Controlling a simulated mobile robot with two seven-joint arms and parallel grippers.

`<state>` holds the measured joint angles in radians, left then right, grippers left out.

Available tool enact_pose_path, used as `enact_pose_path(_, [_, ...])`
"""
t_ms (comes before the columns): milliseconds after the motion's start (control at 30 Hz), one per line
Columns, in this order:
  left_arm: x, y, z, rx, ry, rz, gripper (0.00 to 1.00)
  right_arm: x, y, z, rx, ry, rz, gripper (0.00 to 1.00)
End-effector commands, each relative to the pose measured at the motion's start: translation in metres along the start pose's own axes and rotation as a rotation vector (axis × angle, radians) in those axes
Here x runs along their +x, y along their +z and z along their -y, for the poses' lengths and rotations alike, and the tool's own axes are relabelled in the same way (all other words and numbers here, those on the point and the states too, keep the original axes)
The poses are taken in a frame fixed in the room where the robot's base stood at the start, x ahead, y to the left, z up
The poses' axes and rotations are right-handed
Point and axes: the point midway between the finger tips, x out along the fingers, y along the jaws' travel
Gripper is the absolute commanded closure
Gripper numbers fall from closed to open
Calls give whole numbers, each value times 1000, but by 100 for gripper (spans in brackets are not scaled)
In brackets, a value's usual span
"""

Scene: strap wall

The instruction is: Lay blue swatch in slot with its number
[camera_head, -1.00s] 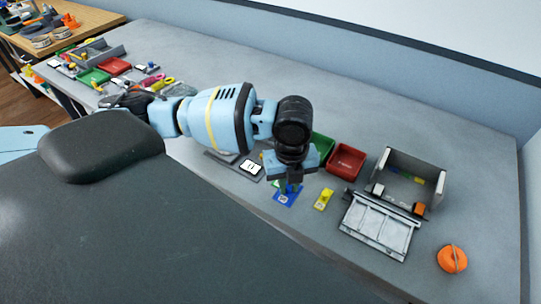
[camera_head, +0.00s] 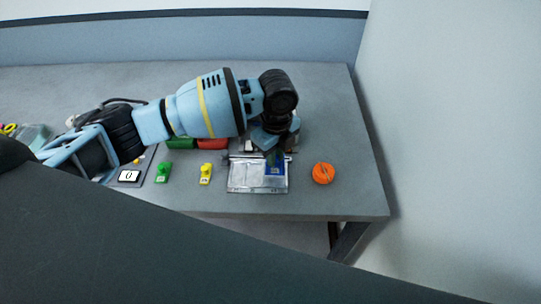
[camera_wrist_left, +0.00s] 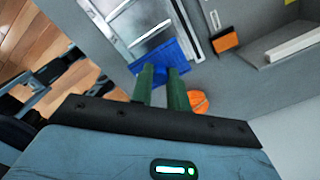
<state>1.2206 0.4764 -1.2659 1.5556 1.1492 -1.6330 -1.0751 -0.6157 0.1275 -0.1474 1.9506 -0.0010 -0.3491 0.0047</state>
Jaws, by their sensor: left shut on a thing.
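My left gripper (camera_head: 274,156) is shut on the blue swatch (camera_head: 276,169) and holds it over the right part of the grey slotted tray (camera_head: 243,178). In the left wrist view the green fingers (camera_wrist_left: 160,80) close on the swatch (camera_wrist_left: 150,56), which overlaps the near end of the tray (camera_wrist_left: 138,20). I cannot tell whether the swatch touches the tray. The number on the swatch and any slot numbers are too small to read. My right gripper is not in view.
A yellow swatch (camera_head: 206,175) and a green swatch (camera_head: 163,173) lie left of the tray. A display reading 0 (camera_head: 129,176) is further left. An orange round object (camera_head: 323,173) sits right of the tray. Green and red bins (camera_head: 212,144) stand behind, partly hidden.

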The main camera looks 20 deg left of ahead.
Motion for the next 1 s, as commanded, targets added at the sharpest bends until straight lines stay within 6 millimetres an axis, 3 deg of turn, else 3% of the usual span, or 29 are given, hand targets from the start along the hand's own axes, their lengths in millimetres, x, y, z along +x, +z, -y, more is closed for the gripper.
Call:
enact_pose_path(267, [5, 0, 0, 1, 2, -1, 100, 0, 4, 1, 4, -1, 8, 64])
enact_pose_path(600, [28, 0, -1, 0, 5, -2, 100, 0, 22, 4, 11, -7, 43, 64])
enact_pose_path(1000, [44, 0, 0, 1, 0, -1, 100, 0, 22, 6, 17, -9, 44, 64])
